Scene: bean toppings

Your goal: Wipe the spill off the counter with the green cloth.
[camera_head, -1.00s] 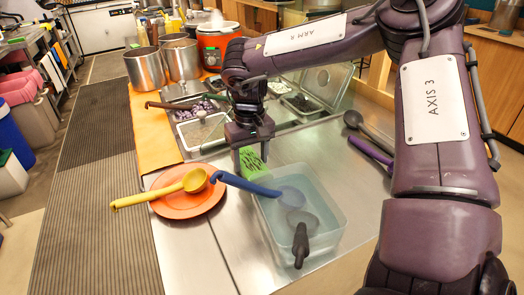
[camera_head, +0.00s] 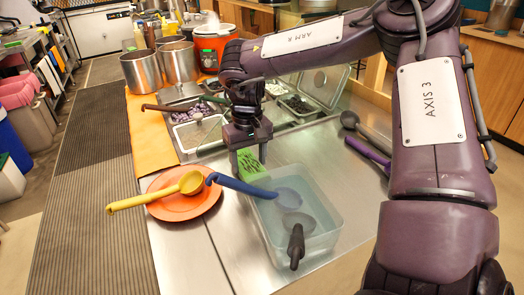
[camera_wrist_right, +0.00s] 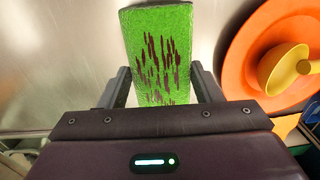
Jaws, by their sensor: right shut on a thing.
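No spill shows on the bare counter; any part under the cloth or gripper is hidden. My left gripper is not in view.
Close on the left is an orange plate (camera_head: 208,209) with a yellow ladle (camera_head: 140,201). Close on the right is a clear tub (camera_head: 325,243) with a blue-handled ladle (camera_head: 240,185) and a black-handled one (camera_head: 296,246). Topping pans (camera_head: 185,150) lie behind. Bare counter lies in front.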

